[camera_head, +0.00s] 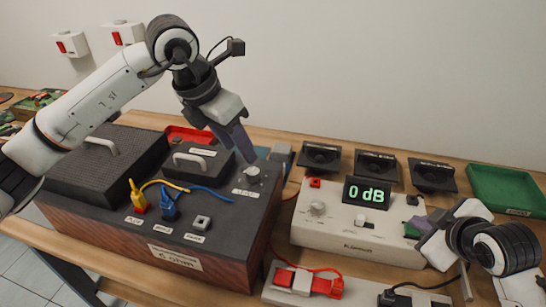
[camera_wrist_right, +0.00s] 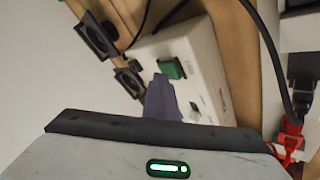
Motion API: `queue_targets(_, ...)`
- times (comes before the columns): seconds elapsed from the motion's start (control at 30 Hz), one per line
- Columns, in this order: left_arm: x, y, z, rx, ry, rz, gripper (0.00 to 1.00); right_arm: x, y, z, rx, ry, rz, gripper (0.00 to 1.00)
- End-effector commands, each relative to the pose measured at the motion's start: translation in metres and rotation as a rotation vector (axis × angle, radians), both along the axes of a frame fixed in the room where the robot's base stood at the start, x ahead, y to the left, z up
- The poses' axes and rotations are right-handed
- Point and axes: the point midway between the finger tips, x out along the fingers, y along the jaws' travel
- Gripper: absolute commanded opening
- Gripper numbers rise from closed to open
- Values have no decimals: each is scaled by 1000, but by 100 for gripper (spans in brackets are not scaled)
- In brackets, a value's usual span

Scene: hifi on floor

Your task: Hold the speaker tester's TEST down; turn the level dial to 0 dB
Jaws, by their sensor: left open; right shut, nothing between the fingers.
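A dark box with wooden sides (camera_head: 205,250) carries a pale round dial (camera_head: 253,174) at its back right. My left gripper (camera_head: 246,157) is open, its fingers pointing down at this dial; I cannot tell if they touch it. A pale console (camera_head: 345,243) stands to the right. Its display (camera_head: 366,193) reads 0 dB, and it has a pale knob (camera_head: 317,208) and a green button (camera_head: 409,231). My right gripper (camera_head: 418,224) is shut and empty beside the green button, partly covering it. The right wrist view shows the fingers close to the green button (camera_wrist_right: 173,68); contact is unclear.
Blue and yellow plugs (camera_head: 170,208) with cables and a pale square button (camera_head: 202,222) sit on the box. Small black speakers (camera_head: 376,166) and a green tray (camera_head: 508,190) stand behind the console. A red-clipped strip (camera_head: 302,281) lies in front.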

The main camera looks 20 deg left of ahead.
Motion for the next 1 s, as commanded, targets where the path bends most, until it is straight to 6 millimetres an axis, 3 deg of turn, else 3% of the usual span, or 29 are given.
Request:
queue_targets(0.1,-6,4,19,0,-3,2,43,-1,0,-1,-1,4,0,0)
queue_targets(0.3,-12,6,33,0,-1,0,43,-1,0,-1,-1,4,0,0)
queue_targets(1.0,-13,7,34,0,0,0,43,-1,0,-1,-1,3,0,0)
